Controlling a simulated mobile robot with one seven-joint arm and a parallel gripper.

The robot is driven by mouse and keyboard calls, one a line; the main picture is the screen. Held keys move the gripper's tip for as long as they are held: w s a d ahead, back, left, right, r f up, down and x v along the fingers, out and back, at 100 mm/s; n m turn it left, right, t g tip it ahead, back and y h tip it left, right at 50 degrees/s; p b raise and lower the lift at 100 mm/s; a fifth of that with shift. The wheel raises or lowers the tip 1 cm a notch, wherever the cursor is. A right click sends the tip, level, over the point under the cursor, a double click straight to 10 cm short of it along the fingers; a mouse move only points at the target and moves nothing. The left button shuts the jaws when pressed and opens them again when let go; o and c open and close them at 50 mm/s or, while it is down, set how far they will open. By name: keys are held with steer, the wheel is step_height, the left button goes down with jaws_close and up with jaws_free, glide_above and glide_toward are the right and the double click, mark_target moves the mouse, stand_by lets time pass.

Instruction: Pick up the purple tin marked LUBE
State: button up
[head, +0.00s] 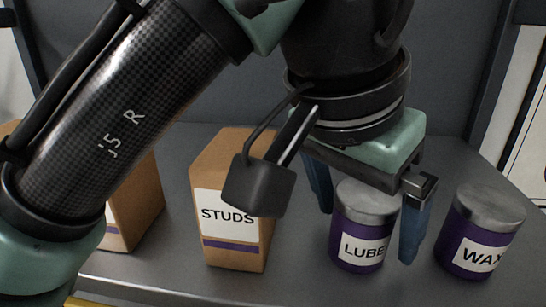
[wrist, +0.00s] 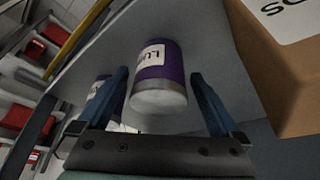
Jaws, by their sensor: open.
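The purple tin marked LUBE (head: 361,238) stands upright on the grey shelf, with a grey lid and a white label. My gripper (head: 368,230) is open above it, with one blue finger on each side of the tin. The right finger overlaps the tin's right edge in the head view. In the wrist view the LUBE tin (wrist: 157,76) appears between and beyond the two fingers (wrist: 162,88), with its lid toward me. I cannot tell whether either finger touches it.
A purple WAX tin (head: 480,232) stands close to the right of the right finger. A brown STUDS box (head: 232,240) stands to the left, and another brown box (head: 137,205) is partly hidden behind my arm. The grey shelf (head: 300,280) is bare in front.

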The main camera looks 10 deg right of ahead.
steer(key=shift+f, duration=0.2)
jaws_close()
stand_by(0.4)
steer(key=shift+r, duration=0.15)
